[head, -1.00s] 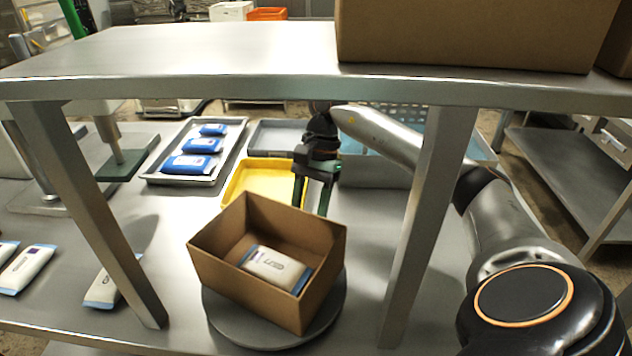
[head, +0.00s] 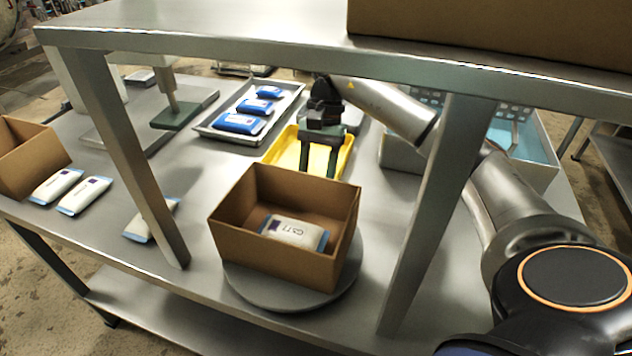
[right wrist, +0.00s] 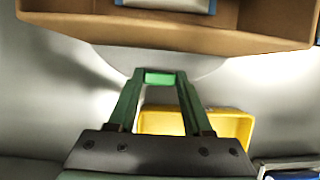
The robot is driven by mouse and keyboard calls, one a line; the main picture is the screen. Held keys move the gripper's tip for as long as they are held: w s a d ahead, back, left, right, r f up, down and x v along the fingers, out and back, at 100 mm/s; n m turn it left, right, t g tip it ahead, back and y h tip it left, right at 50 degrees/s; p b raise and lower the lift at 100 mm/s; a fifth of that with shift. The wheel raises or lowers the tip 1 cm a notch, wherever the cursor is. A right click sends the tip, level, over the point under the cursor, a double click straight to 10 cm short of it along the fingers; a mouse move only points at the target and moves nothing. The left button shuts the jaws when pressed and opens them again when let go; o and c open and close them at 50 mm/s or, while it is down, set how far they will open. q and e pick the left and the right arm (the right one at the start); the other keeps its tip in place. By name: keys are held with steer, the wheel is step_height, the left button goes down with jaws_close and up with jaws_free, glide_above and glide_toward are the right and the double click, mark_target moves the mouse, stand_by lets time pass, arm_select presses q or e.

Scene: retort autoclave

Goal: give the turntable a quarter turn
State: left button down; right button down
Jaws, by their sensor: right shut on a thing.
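The grey round turntable (head: 295,297) stands on the steel table near its front edge. An open cardboard box (head: 270,250) sits on it with a white and blue packet (head: 293,232) lying inside. My right gripper (head: 319,172) reaches down behind the box, and the box hides its fingertips in the head view. In the right wrist view the gripper (right wrist: 160,78) is shut on a small green tab (right wrist: 159,77) at the rim of the turntable (right wrist: 185,62), beside the box (right wrist: 160,32). My left gripper is not in view.
A yellow tray (head: 288,150) lies behind the gripper, with a metal tray (head: 212,133) of blue packets to its left. Shelf posts (head: 135,160) (head: 428,205) stand left and right of the turntable, under an upper shelf (head: 230,45). White packets (head: 85,195) lie at left.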

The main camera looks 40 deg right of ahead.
steer(key=shift+w, duration=0.1)
stand_by(0.5)
steer(key=shift+c, duration=1.6)
jaws_free()
steer(key=p+v, duration=0.1)
steer(key=v, duration=0.6)
steer(key=shift+r+p, duration=0.25)
steer(key=shift+p, duration=0.15)
